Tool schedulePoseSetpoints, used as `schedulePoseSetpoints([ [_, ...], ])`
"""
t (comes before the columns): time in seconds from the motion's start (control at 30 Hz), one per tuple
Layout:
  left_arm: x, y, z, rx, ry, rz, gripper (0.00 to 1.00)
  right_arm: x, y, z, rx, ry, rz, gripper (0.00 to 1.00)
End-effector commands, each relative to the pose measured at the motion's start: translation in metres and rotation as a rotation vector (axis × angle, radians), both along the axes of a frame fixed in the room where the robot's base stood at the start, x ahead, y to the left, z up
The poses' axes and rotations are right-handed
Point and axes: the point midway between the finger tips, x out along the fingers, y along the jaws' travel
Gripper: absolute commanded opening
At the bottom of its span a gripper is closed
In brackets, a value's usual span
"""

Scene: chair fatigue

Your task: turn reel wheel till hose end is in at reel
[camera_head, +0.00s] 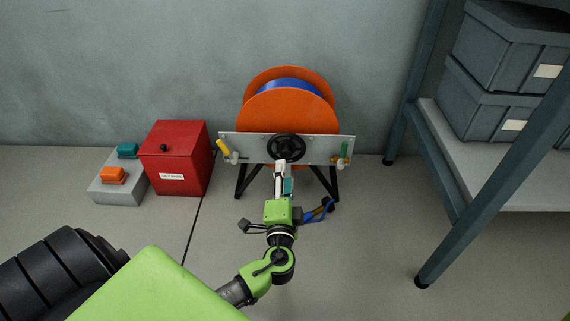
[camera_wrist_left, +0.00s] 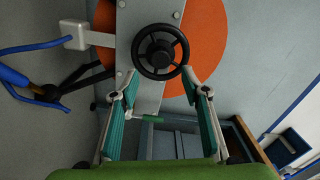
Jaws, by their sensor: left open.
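The orange reel (camera_head: 290,110) stands against the wall with blue hose (camera_head: 289,85) wound between its discs. A black spoked wheel (camera_head: 287,147) sits on the metal plate (camera_head: 250,147) before it; the wheel also shows in the left wrist view (camera_wrist_left: 160,51). My left gripper (camera_head: 284,167) is open at the wheel's near side. In the left wrist view its teal-padded fingers (camera_wrist_left: 159,80) are spread, tips close to the rim; contact is unclear. Loose blue hose (camera_head: 325,213) lies on the floor, partly hidden by my arm, with a yellowish part near it. My right gripper is not in view.
The plate carries a yellow handle (camera_head: 222,146) and a green handle (camera_head: 344,149). A red box (camera_head: 180,165) and a grey box (camera_head: 118,188) with orange and teal items stand left. A shelf (camera_head: 480,165) with dark bins stands right. Floor between reel and shelf is clear.

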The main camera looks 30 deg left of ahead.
Motion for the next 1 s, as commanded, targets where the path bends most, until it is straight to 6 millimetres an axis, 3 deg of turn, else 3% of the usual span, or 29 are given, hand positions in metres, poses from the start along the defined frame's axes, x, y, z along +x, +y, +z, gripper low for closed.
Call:
schedulePoseSetpoints([
  [0.1, -0.02, -0.013, -0.001, -0.003, 0.003, -0.001, 0.42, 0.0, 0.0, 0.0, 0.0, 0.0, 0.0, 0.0],
  [0.33, -0.039, -0.024, 0.0, -0.001, 0.001, 0.001, 0.42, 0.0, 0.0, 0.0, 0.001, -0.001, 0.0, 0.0],
  [0.9, -0.04, -0.025, 0.0, -0.001, 0.0, -0.001, 0.42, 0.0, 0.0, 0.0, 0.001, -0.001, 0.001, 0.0],
  [1.0, -0.036, -0.034, 0.003, -0.03, 0.006, -0.035, 0.42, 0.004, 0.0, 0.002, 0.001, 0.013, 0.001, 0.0],
])
